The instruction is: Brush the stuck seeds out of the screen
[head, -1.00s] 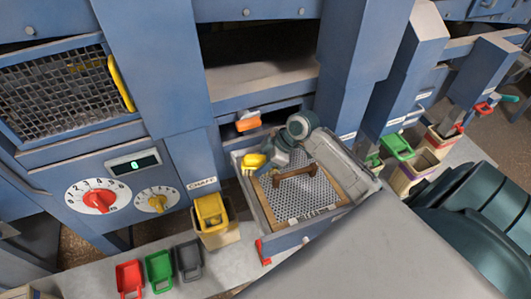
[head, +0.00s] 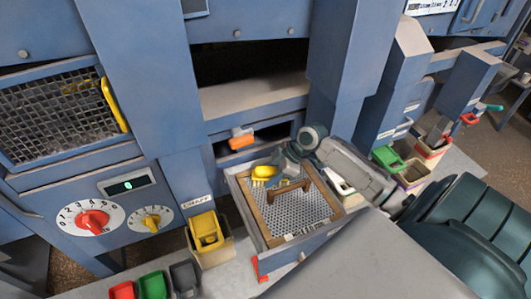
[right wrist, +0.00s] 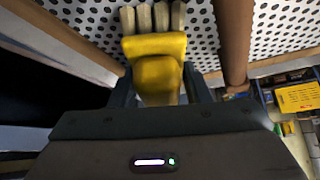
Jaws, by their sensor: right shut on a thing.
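The screen (head: 290,212) is a perforated metal sheet in a wooden frame with a brown handle (head: 288,190) across it. It sits in an open blue-grey drawer (head: 284,256). My right gripper (head: 276,167) is shut on a yellow brush (head: 262,171) near the far-left part of the screen. In the right wrist view the brush (right wrist: 157,62) sits between the fingers, its pale bristles (right wrist: 152,17) pointing at the perforated sheet (right wrist: 265,30). I cannot tell whether the bristles touch it. Stuck seeds are too small to make out. My left gripper is out of view.
A bin with a yellow scoop (head: 207,230) stands left of the drawer. Red, green and grey scoops (head: 152,284) lie at the lower left. An orange handle (head: 242,138) is behind the drawer. More bins (head: 412,172) stand at the right.

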